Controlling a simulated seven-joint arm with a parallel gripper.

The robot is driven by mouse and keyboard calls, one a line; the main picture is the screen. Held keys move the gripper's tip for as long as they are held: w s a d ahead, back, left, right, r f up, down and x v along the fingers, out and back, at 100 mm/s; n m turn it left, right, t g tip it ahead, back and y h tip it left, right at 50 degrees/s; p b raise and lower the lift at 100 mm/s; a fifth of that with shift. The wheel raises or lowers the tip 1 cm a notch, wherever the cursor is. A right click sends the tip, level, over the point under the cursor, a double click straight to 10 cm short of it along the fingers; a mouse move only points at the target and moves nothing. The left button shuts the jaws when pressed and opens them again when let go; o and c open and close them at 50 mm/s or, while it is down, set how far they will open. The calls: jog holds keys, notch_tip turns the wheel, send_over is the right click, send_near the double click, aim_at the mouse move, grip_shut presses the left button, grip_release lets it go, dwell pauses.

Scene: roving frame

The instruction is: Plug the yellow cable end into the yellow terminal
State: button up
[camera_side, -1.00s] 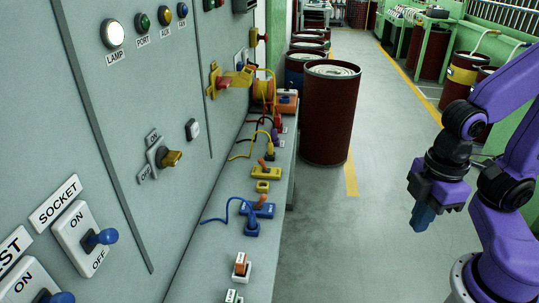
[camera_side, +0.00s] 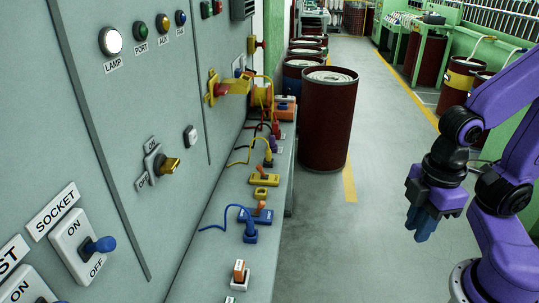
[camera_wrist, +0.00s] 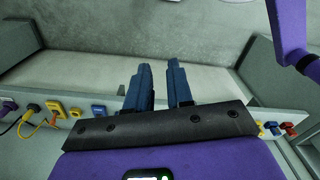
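The yellow cable (camera_side: 240,160) runs from the panel to an upright plug end (camera_side: 268,158) on the grey ledge. The yellow terminal (camera_side: 264,180) lies just in front of it, with an orange lever on top. In the wrist view the yellow cable end (camera_wrist: 33,108) and the yellow terminal (camera_wrist: 55,106) show small at the left edge. I cannot tell whether the plug sits in anything. My gripper (camera_side: 420,232) hangs over the floor, well to the right of the ledge, fingers down. In the wrist view its two blue fingers (camera_wrist: 160,72) are apart, with nothing between them.
A small yellow block (camera_side: 261,193) and a blue terminal (camera_side: 257,215) with a blue plug (camera_side: 250,235) stand nearer on the ledge. The switch panel (camera_side: 130,110) rises on the left. A dark red drum (camera_side: 326,120) stands beyond. Floor between ledge and arm is clear.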

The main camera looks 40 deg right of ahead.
jog(key=o, duration=0.4)
jog(key=shift+w+a+r, duration=0.1)
jog(key=shift+w+a, duration=0.2)
jog(key=shift+w, duration=0.1)
jog(key=w+a+r+m, duration=0.1)
jog(key=w+a+m, duration=0.15)
jog(key=w, duration=0.35)
jog(key=w+a+r+m, duration=0.1)
jog(key=w+a, duration=0.2)
jog(key=w, duration=0.4)
jog(key=m+t, duration=0.4)
jog(key=m, duration=0.5)
send_over(270, 151)
jog(key=s, duration=0.6)
jog(key=f, duration=0.2)
jog(key=x, duration=1.7)
jog(key=shift+d, duration=0.25)
grip_shut()
